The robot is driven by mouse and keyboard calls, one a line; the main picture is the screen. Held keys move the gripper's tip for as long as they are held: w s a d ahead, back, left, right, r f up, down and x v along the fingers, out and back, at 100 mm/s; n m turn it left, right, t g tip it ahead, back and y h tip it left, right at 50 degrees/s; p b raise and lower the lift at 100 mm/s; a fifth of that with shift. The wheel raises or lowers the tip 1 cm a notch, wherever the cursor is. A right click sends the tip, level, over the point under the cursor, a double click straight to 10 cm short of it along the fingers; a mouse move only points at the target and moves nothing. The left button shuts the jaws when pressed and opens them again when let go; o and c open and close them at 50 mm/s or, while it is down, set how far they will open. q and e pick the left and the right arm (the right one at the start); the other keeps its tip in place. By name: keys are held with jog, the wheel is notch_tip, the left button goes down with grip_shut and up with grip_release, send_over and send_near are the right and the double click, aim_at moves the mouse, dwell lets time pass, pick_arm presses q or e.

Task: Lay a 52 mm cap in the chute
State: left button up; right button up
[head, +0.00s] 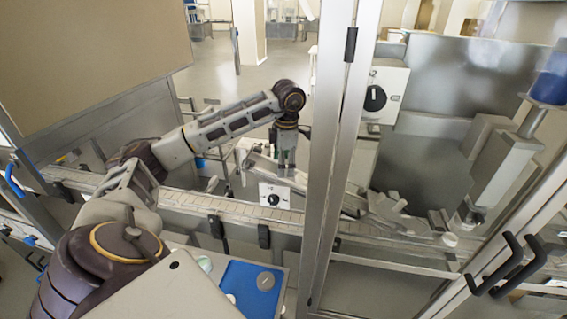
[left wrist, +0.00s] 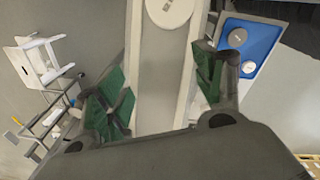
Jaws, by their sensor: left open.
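A pale round cap (left wrist: 170,10) with a small mark on it lies flat in the grey chute (left wrist: 160,70), at the top edge of the left wrist view. My left gripper (head: 286,168) points down over the chute in the head view, where the cap cannot be made out. In the left wrist view the green-padded fingers (left wrist: 160,88) stand wide apart on either side of the chute, with nothing held between them. The cap is beyond the fingers, apart from them. My right gripper is not in view.
A blue tray (head: 238,272) at the front holds a grey cap (head: 265,281) and paler pieces. A conveyor (head: 215,205) crosses below the chute. A metal door post (head: 335,150) stands right of my left gripper. A dial box (head: 385,92) hangs beyond it.

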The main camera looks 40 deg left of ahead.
pick_arm(q)
jog(key=shift+r, duration=0.1)
notch_tip(320, 180, up, 11)
jog(key=d, duration=0.1)
jog(key=shift+r, duration=0.2)
dwell(1.8)
jog(key=shift+r, duration=0.15)
jog(key=shift+s, duration=0.15)
dwell(1.6)
